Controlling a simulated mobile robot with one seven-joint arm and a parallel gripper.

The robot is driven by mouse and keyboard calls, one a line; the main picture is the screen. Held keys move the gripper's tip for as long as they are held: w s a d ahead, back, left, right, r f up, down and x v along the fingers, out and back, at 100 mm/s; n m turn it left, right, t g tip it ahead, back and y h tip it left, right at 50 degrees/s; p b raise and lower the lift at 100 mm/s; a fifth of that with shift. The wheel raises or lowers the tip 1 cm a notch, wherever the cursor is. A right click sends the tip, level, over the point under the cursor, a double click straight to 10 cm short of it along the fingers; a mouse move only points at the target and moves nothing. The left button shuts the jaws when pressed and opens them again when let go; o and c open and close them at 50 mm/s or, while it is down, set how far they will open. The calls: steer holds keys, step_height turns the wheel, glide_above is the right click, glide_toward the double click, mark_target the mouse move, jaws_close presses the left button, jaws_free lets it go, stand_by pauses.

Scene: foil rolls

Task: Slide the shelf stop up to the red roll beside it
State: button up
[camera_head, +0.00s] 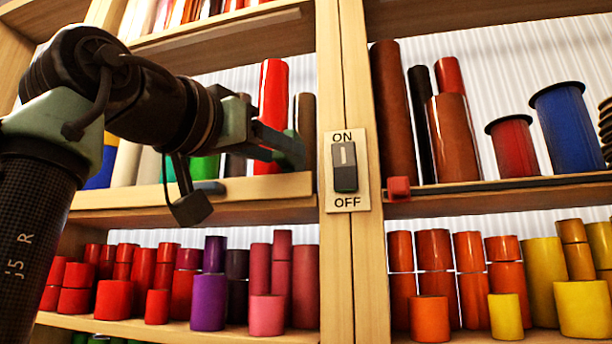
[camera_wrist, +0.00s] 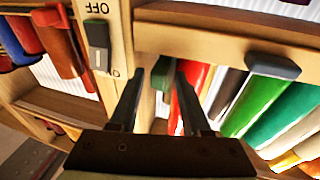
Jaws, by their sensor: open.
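A dark green block, which looks like the shelf stop (camera_wrist: 162,72), sits at the shelf edge in the wrist view. The tall red roll (camera_head: 272,90) stands upright on the upper left shelf; it also shows in the wrist view (camera_wrist: 187,103), close beside the green block. Whether block and roll touch, I cannot tell. My gripper (camera_head: 288,150) is open in front of this shelf, near its right end. In the wrist view the fingertips of my gripper (camera_wrist: 160,76) appear on either side of the green block. In the head view my gripper partly covers the red roll's foot.
A grey-blue block (camera_head: 210,187) sits further left on the same shelf edge (camera_head: 258,188). An ON/OFF switch (camera_head: 345,170) is on the upright post to the right. A red block (camera_head: 398,188) sits on the right shelf's edge. Many coloured rolls fill the lower shelves.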

steer(key=b+v, duration=0.3)
steer(key=v, duration=0.5)
steer(key=shift+s+a, duration=0.2)
steer(key=shift+s, duration=0.15)
stand_by(0.6)
